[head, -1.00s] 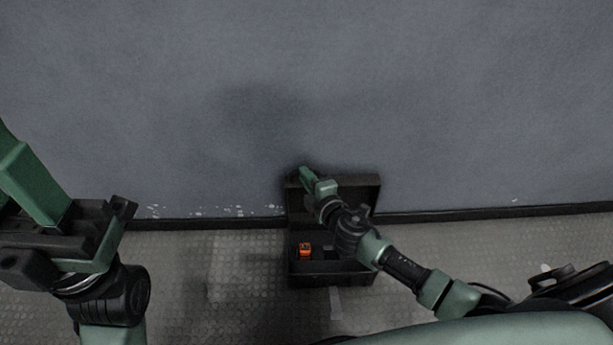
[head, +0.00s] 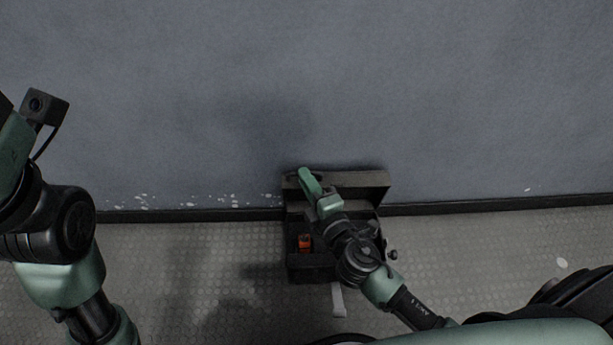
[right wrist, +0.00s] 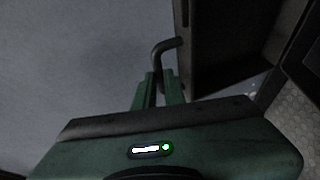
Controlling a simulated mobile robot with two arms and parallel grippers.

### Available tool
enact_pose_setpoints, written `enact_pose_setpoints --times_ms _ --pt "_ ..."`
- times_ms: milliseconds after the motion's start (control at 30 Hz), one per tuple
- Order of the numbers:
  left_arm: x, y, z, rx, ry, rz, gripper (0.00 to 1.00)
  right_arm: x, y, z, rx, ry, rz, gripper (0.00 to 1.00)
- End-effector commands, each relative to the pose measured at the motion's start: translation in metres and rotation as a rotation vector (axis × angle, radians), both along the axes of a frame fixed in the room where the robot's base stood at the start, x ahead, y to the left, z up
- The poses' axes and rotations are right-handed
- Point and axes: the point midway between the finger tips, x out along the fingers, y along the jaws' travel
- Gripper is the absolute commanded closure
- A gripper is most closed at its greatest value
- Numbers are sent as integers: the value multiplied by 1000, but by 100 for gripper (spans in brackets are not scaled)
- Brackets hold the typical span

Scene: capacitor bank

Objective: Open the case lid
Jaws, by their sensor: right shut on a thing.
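The black case (head: 312,270) stands on the floor against the wall, with its inside partly in view. Its lid (head: 368,192) is raised at the wall side and also shows as a dark panel in the right wrist view (right wrist: 222,45). My right gripper (head: 305,175) is at the lid's upper left. In the right wrist view its fingers (right wrist: 159,90) are shut on a dark bent handle (right wrist: 163,50) beside the lid. My right arm hides part of the lid and the case. My left arm is at the left edge; its fingers are out of view.
An orange item (head: 304,241) lies inside the case at the left. A pale strip (head: 338,300) lies in front of the case. The grey wall (head: 450,90) rises close behind.

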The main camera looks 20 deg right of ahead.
Motion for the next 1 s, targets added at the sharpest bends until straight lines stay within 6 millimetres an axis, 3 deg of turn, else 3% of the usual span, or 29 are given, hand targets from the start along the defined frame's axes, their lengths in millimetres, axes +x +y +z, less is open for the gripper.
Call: enact_pose_setpoints --times_ms 233,267,300,333,733,1000 --pt "0 0 0 0 0 0 64 -2 2 -6 1 12 3 100" --pt "0 0 0 0 0 0 64 -2 2 -6 1 12 3 81" --pt "0 0 0 0 0 0 64 -2 1 -6 1 12 3 70" --pt "0 0 0 0 0 0 64 -2 1 -6 1 11 3 67" --pt "0 0 1 0 -1 -1 64 -6 0 -3 1 8 0 67" --pt "2 0 -2 -2 11 -1 64 -46 -4 -2 3 10 1 67"
